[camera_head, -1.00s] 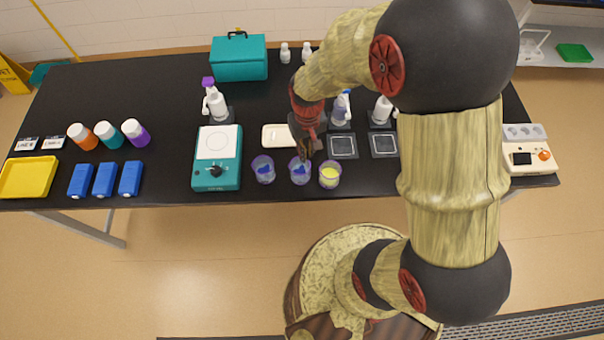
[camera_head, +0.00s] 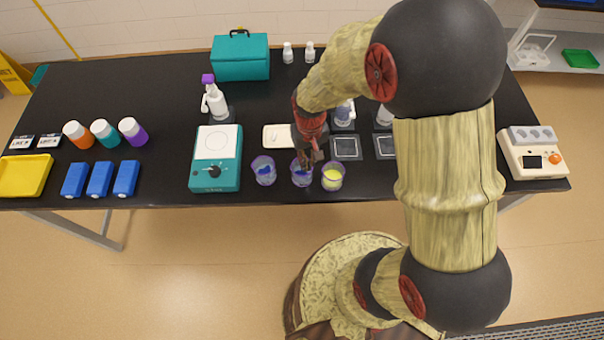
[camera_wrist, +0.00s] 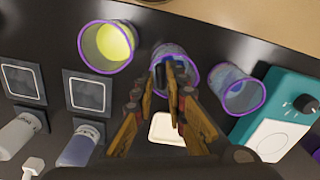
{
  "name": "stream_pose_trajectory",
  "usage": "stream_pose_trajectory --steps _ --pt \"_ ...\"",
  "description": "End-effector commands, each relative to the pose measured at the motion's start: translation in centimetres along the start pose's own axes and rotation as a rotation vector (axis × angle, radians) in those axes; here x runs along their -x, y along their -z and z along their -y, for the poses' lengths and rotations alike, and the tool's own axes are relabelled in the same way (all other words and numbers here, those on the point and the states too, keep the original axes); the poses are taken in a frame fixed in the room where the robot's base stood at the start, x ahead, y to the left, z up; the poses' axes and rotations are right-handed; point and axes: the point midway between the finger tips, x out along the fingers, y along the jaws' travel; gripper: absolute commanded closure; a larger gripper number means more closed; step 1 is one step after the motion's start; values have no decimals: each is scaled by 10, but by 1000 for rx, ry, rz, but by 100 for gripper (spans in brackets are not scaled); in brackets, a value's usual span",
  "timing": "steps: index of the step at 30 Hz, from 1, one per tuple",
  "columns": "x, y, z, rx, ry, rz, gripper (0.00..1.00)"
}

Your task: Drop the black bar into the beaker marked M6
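My gripper (camera_wrist: 168,78) points down over the middle beaker (camera_wrist: 187,56), with its fingertips at the beaker's mouth. A small dark piece, which looks like the black bar (camera_wrist: 160,74), shows between the fingertips; the fingers appear closed on it. The middle beaker (camera_head: 302,178) has a purple rim and blue contents. A beaker with yellow contents (camera_head: 332,177) stands to its right in the head view, and another beaker with blue contents (camera_head: 264,171) to its left. I cannot read any M6 mark on the beakers.
A cream dish (camera_head: 277,137) lies just behind the beakers. A teal stirrer (camera_head: 216,158) stands to the left, and dark square pads (camera_head: 346,147) with bottles lie to the right. Blue boxes (camera_head: 100,180) and a yellow tray (camera_head: 25,176) are far left. The beakers stand near the table's front edge.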

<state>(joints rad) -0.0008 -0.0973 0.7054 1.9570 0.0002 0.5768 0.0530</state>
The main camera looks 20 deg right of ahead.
Motion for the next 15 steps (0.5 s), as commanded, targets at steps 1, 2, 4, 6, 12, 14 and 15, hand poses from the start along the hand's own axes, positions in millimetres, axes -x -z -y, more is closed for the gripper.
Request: stream_pose_trajectory --steps 1,2,4,6,12,14,15 --pt "0 0 0 0 0 0 82" --pt "0 0 0 0 0 0 80" --pt "0 0 0 0 0 0 76" --pt "0 0 0 0 0 0 72" --pt "0 0 0 0 0 0 68" --pt "0 0 0 0 0 0 68" --pt "0 0 0 0 0 0 68"
